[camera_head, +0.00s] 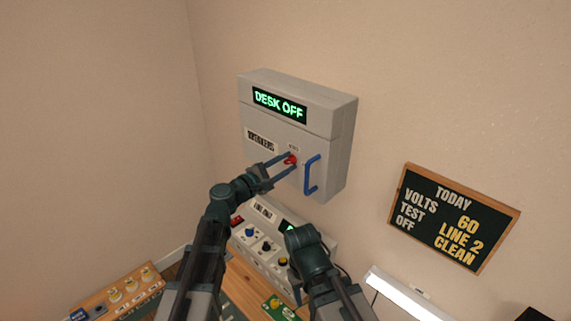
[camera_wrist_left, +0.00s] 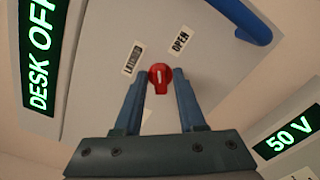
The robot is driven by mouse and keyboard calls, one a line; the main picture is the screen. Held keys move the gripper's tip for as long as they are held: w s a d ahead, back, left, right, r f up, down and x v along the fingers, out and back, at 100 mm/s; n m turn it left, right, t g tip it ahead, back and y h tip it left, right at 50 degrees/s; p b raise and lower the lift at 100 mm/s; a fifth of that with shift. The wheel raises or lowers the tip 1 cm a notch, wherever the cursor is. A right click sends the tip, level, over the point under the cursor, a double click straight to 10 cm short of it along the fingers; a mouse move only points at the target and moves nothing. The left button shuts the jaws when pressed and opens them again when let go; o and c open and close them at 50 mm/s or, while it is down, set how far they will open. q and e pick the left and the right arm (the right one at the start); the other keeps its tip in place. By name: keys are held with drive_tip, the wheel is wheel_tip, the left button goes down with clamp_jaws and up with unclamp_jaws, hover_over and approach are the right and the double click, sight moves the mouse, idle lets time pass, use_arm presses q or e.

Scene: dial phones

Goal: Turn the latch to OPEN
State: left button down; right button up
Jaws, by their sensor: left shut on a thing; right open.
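The latch (camera_head: 290,159) is a small red knob on the front of a grey wall box (camera_head: 320,150). It also shows in the left wrist view (camera_wrist_left: 160,79), with a white mark on its face. My left gripper (camera_head: 281,165) is shut on this knob, one blue finger on each side. The LATCHED label (camera_wrist_left: 132,57) is up and left of the knob in the wrist view. The OPEN label (camera_wrist_left: 180,42) is up and right. I cannot tell which label the knob points at. My right arm is lower down, its gripper mostly hidden behind the wrist, away from the latch.
A blue handle (camera_head: 311,175) is just right of the latch. A green DESK OFF display (camera_head: 280,105) is above. Below is a grey panel with knobs (camera_head: 265,246) on a desk. A blackboard (camera_head: 452,217) hangs at right. An orange knob box (camera_head: 122,290) is lower left.

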use_arm(q)
drive_tip(key=m, duration=0.7)
drive_tip(key=shift+f, duration=0.15)
idle(0.4)
drive_tip(key=c, duration=0.8)
unclamp_jaws()
drive_tip(key=shift+s, duration=0.15)
drive_tip(key=v, duration=1.3)
drive_tip(key=shift+s+a, duration=0.2)
drive_tip(key=shift+a, duration=0.05)
